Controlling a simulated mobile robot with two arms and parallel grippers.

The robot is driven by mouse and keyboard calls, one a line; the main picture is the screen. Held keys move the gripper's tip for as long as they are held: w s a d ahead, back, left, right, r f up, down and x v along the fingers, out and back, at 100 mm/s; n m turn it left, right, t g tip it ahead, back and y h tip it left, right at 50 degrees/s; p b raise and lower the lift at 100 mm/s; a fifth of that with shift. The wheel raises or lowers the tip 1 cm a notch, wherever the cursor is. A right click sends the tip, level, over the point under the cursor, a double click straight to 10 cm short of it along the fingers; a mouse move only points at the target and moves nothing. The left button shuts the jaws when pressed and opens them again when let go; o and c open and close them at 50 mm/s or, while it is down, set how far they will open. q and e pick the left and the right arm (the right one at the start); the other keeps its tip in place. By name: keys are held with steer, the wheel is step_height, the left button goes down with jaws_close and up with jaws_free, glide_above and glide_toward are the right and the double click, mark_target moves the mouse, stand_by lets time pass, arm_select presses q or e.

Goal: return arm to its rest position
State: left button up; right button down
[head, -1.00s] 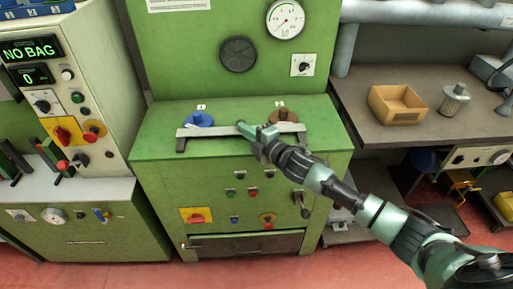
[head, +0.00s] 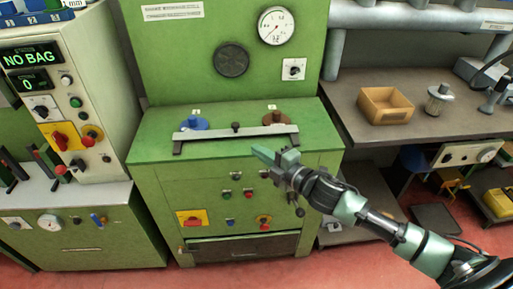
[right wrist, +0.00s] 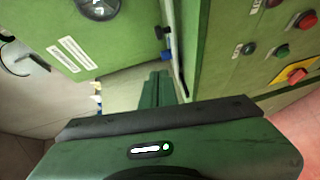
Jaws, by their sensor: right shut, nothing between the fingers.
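My right arm comes in from the lower right in the head view. Its gripper (head: 275,158) is shut and empty, in front of the green machine's top edge and below the grey bar (head: 215,135). In the right wrist view the closed green fingers (right wrist: 157,90) point toward the machine with nothing between them. My left gripper is not in view.
The green machine (head: 150,150) carries a blue knob (head: 194,123) and a brown knob (head: 277,117) behind the grey bar. A grey bench (head: 350,112) at the right holds a cardboard box (head: 385,104) and a metal canister (head: 437,98). A bagging panel (head: 85,100) stands at the left.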

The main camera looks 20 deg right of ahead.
steer(key=s+a+f+m+g+h, duration=0.15)
steer(key=s+f+m+g, duration=0.35)
steer(key=s, duration=0.6)
steer(key=s+f+m+g+h, duration=0.25)
steer(key=s+f+m, duration=0.25)
steer(key=s+m, duration=0.45)
steer(key=s+a+f+m+g+h, duration=0.15)
steer(key=s+f+m+g, duration=0.3)
steer(key=s, duration=0.75)
steer(key=s+f+g, duration=0.1)
steer(key=s+f, duration=0.2)
steer(key=f, duration=2.6)
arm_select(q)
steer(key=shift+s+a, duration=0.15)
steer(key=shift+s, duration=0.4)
arm_select(e)
steer(key=s+d+f+g, duration=0.1)
steer(key=s+d+f, duration=0.2)
steer(key=s+f, duration=1.1)
steer(key=shift+s+d+g, duration=0.2)
steer(key=shift+s+g, duration=0.1)
steer(key=shift+s, duration=0.75)
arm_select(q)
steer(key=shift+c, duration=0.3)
arm_select(e)
steer(key=shift+r+h, duration=0.1)
steer(key=shift+h, duration=0.15)
